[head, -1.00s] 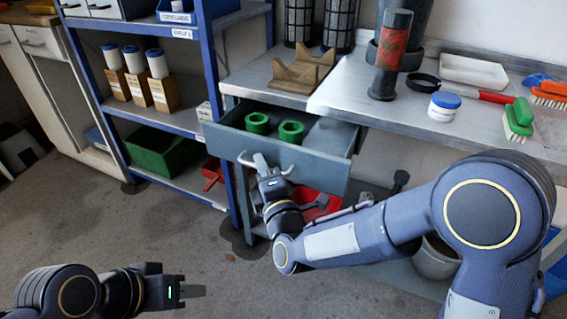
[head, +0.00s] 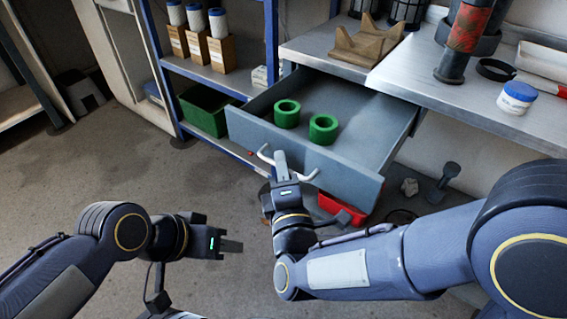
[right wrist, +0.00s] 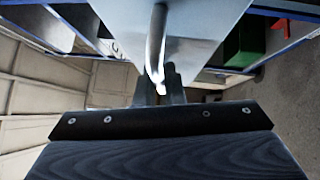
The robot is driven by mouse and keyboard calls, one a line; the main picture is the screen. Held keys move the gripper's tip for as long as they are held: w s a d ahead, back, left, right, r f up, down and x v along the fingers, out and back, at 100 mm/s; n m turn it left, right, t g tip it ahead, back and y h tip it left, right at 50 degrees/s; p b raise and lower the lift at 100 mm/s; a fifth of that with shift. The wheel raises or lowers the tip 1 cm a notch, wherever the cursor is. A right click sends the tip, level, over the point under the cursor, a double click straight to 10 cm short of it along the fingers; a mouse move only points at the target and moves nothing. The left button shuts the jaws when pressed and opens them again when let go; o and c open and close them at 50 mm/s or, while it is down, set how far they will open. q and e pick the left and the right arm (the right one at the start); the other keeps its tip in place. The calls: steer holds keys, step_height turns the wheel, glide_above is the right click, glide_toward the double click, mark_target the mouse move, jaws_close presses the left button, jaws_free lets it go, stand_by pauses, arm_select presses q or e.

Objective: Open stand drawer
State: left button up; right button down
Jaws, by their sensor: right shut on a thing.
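The grey stand drawer (head: 310,154) is pulled well out from under the steel worktop in the head view. Two green rings (head: 305,121) lie inside it. Its pale bar handle (head: 311,176) is on the front panel. My right gripper (head: 281,163) is shut on the handle near its middle. The right wrist view shows the bright handle (right wrist: 156,45) between the fingers (right wrist: 160,88), with the drawer front behind. My left gripper (head: 230,246) is empty, at the lower left over the floor; its finger gap cannot be made out.
A blue-framed shelf (head: 237,78) with a green bin (head: 205,111) stands left of the drawer. A red bin (head: 342,206) is below the drawer. A wooden cradle (head: 366,44) and a blue-lidded jar (head: 517,98) are on the worktop. Floor in front is clear.

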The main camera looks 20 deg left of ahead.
steer(key=c, duration=1.8)
jaws_free()
steer(key=p+v, duration=0.1)
steer(key=v, duration=0.7)
steer(key=shift+w, duration=0.1)
